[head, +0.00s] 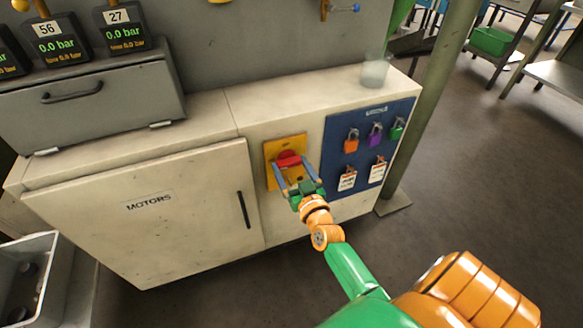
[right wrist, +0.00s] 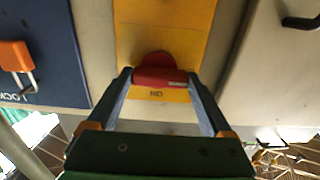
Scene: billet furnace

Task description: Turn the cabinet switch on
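The cabinet switch has a red handle (head: 288,159) on a yellow plate (head: 270,150) on the cabinet front. The red handle also shows in the right wrist view (right wrist: 160,76), lying crosswise, with an upside-down "ON" label beside it. My right gripper (head: 290,167) is at the switch, its two fingers apart on either side of the handle. In the right wrist view, my right gripper's fingertips (right wrist: 159,77) are close to the handle's two ends; I cannot tell whether they touch. My left gripper is out of view.
A blue lockout panel (head: 333,167) with coloured padlocks and tags is right of the switch. The "MOTORS" door (head: 150,215) with a black handle is on the left. A grey box (head: 90,105) sits on top. A post (head: 432,100) stands right; open floor lies beyond.

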